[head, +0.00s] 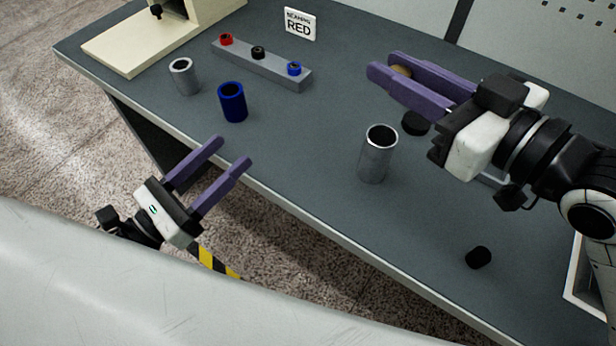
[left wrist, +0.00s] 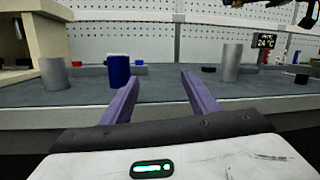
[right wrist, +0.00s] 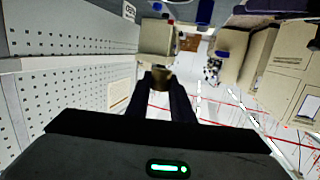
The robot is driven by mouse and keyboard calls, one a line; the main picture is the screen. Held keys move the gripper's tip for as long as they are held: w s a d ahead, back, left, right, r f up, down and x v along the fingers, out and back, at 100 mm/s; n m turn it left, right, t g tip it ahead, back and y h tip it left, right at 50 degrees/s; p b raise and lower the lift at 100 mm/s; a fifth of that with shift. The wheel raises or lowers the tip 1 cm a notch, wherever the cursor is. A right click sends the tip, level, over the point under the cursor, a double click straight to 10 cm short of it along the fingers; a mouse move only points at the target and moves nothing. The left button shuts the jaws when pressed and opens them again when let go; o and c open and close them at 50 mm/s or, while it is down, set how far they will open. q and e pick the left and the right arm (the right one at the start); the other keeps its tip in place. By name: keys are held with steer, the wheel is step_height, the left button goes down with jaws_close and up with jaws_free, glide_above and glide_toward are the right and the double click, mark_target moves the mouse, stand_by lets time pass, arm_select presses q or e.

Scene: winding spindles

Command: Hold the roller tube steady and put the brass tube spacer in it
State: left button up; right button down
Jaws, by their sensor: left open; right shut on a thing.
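The roller tube is probably the tall silver open-topped tube (head: 374,160), upright on the bench right of centre. It also shows in the left wrist view (left wrist: 231,64). My right gripper (head: 384,63) is shut on the brass tube spacer (head: 402,71), held in the air above and behind the tall tube. The spacer also shows between the fingers in the right wrist view (right wrist: 161,77); the fingers partly cover it. My left gripper (head: 233,151) is open and empty off the bench's front edge, apart from every tube.
A blue tube (head: 232,104) and a short silver tube (head: 184,78) stand on the left. Behind them a grey block (head: 275,74) carries red, black and blue rings. A sign (head: 300,24) reads RED. Black caps (head: 416,124) (head: 478,257) lie on the right. The bench centre is clear.

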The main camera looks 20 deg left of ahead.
mark_target(364, 160)
arm_select(q)
steer(key=d+m+g+h, duration=0.1)
steer(key=d+m, duration=0.1)
steer(key=d, duration=0.3)
steer(key=d+r+m+g+h, duration=0.1)
steer(key=d+m+g+h, duration=0.1)
steer(key=d, duration=0.3)
steer(key=s+d+r+m+g+h, duration=0.1)
steer(key=d+g, duration=0.1)
steer(key=d, duration=0.3)
steer(key=shift+m+h, duration=0.4)
steer(key=shift+d+r+g, duration=0.1)
steer(key=shift+d+g, duration=0.3)
steer(key=x, duration=1.2)
